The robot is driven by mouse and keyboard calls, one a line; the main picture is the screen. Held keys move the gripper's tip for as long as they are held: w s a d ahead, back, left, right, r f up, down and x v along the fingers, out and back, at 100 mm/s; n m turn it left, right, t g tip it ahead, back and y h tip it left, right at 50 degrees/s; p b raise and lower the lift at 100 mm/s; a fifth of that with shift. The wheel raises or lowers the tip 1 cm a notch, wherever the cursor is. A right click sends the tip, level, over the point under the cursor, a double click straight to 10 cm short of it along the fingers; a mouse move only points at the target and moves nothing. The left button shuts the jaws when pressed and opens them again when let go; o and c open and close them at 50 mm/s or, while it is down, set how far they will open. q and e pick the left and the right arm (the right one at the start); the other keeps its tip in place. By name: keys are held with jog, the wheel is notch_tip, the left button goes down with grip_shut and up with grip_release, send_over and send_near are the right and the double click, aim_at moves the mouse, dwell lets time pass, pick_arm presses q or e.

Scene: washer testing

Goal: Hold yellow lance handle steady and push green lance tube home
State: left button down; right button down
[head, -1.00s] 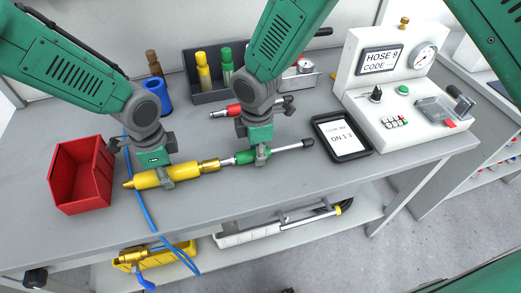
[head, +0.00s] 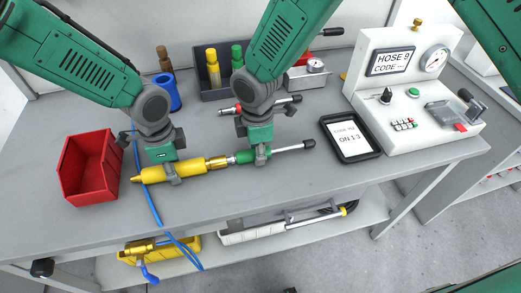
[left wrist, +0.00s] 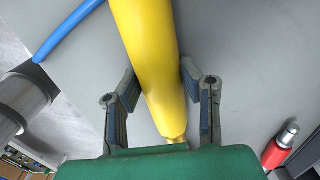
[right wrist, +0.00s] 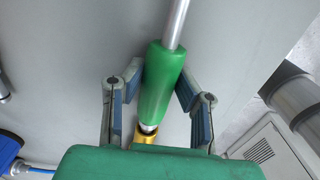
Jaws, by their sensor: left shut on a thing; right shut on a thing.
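The yellow lance handle (head: 190,171) lies nearly level over the bench, its tapered end to the left and its brass collar (head: 217,162) to the right. My left gripper (head: 172,174) is shut around its body, which also runs between the fingers in the left wrist view (left wrist: 148,50). The green lance tube (head: 245,157) has a green sleeve and a silver rod with a dark tip. My right gripper (head: 261,157) is shut on the green sleeve (right wrist: 160,85). The two parts are in line; a short silver section shows between brass and green. Its full seating depth is hidden.
A red bin (head: 88,168) stands left of the handle. A blue hose (head: 147,190) passes near the handle and over the bench edge. A black-framed tablet (head: 351,138) lies right of the rod tip. A red-sleeved lance part (head: 238,108) lies behind my right gripper.

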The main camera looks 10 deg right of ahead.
jog(key=shift+a, duration=0.3)
jog(key=c, duration=1.2)
grip_release()
jog(key=shift+o, duration=0.2)
pick_arm(q)
jog(key=c, duration=1)
grip_release()
pick_arm(e)
notch_tip(320, 180, up, 12)
jog(key=shift+w, duration=0.1)
pick_arm(q)
jog(key=shift+r, duration=0.15)
